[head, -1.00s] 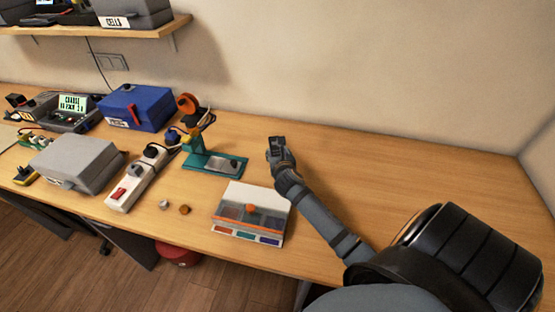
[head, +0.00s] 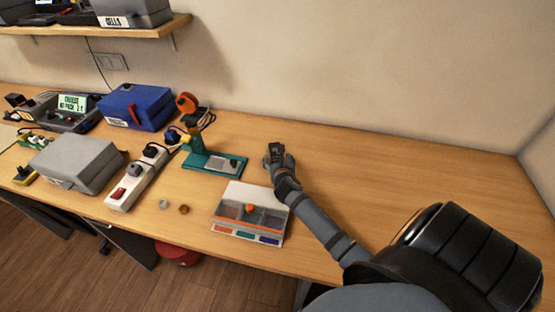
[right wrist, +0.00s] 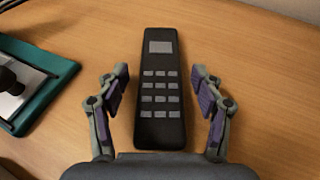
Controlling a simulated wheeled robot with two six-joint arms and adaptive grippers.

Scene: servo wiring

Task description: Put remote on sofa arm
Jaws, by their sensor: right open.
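A black remote (right wrist: 160,90) with a small grey screen and grey keys lies face up on the wooden table in the right wrist view. In the head view it is a small dark shape (head: 275,148) at the tip of my right arm. My right gripper (right wrist: 160,74) is open, with one finger on each side of the remote and a gap on both sides. The gripper also shows in the head view (head: 281,162). My left gripper is not in view. No sofa arm shows; the scene is a workbench.
A teal stand (head: 214,163) is left of my right gripper, and a parts box (head: 251,193) with a clear orange-edged front is nearer. A power strip (head: 138,178), grey case (head: 76,160) and blue case (head: 136,106) stand further left. The table (head: 430,180) is clear to the right.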

